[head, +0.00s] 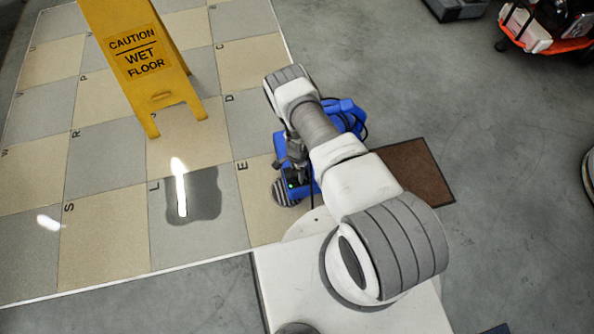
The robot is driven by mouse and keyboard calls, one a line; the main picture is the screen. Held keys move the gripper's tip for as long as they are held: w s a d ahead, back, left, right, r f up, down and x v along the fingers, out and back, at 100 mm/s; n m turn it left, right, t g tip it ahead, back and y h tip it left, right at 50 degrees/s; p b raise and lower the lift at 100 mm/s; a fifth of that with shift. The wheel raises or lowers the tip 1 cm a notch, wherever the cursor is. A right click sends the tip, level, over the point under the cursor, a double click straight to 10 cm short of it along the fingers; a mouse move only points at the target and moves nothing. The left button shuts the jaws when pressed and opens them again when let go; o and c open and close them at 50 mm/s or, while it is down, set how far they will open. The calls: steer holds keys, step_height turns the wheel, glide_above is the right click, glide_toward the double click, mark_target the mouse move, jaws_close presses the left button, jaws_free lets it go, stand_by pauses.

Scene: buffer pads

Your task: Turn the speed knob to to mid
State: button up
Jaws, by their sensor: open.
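The blue floor machine (348,112) stands at the edge of the tiled floor, partly hidden behind my arm. A dark panel with a small green light (291,185) shows on its near-left part. The speed knob itself cannot be made out; my gripper and arm cover much of that area. My gripper (300,174) points down right over the panel, with its jaws open. At this size I cannot tell whether the fingers touch the panel or stand around a knob.
A yellow wet-floor sign (144,58) stands on the tiles, with a puddle (202,197) nearer. A brown mat (420,172) lies right of the machine. An orange cart (550,40) is at the upper right. Grey floor between is clear.

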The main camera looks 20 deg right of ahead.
step_height(320, 180, up, 18)
steer(key=p, duration=0.7)
steer(key=shift+f, duration=0.25)
